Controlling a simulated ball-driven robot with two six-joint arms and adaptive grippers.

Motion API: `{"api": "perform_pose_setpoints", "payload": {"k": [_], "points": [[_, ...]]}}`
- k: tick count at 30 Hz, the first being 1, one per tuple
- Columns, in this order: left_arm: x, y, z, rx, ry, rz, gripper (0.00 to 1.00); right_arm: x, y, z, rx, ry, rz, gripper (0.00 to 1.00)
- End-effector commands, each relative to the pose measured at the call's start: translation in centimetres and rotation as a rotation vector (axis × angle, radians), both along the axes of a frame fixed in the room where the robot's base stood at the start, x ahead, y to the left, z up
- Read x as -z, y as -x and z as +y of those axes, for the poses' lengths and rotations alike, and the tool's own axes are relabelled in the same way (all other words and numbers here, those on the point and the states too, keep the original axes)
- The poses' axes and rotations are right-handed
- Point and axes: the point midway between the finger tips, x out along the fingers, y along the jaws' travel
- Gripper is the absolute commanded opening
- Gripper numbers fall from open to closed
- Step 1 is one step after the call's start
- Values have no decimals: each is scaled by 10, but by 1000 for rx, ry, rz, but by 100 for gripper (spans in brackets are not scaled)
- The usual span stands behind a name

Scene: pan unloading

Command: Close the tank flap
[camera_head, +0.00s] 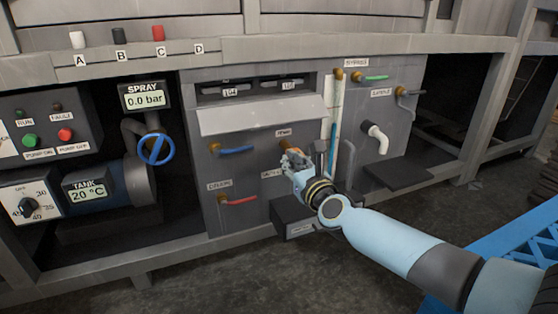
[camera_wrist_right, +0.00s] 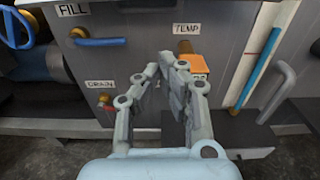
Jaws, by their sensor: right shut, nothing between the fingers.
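The tank flap (camera_head: 262,117) is a pale grey panel on the front of the grey tank (camera_head: 250,180). It hangs tilted outward below a dark slot with two small labels, so it stands open. My right gripper (camera_head: 291,158) is shut and empty, in front of the tank front near the TEMP fitting, below the flap and apart from it. In the right wrist view its closed fingers (camera_wrist_right: 170,70) point at the tank front, beside an orange block (camera_wrist_right: 194,63). My left gripper is not in view.
A blue-handled FILL valve (camera_head: 235,150) and a red-handled DRAIN valve (camera_head: 240,200) stick out left of my right gripper. A clear level tube (camera_head: 333,130) and a white spout (camera_head: 378,138) are to its right. A dark shelf (camera_head: 395,173) juts out below the spout.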

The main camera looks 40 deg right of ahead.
Motion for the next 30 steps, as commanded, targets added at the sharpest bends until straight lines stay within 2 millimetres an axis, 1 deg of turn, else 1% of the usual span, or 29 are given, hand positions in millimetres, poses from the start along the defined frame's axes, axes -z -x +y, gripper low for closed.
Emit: {"api": "perform_pose_setpoints", "payload": {"k": [5,12,18,19,20,22,30], "points": [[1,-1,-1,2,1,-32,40,-4,-18,-4,3,-28,-18,0],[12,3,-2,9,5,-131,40,-1,-63,-15,2,-25,-14,0],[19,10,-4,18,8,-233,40,1,-98,-24,2,-25,-12,0],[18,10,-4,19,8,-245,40,0,-101,-24,2,-25,-12,0],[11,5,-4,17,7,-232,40,-5,-97,-23,2,-25,-13,0],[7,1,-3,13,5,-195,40,-12,-94,-22,1,-23,-16,0],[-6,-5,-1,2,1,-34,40,-28,-82,-19,1,-23,-17,0]]}}
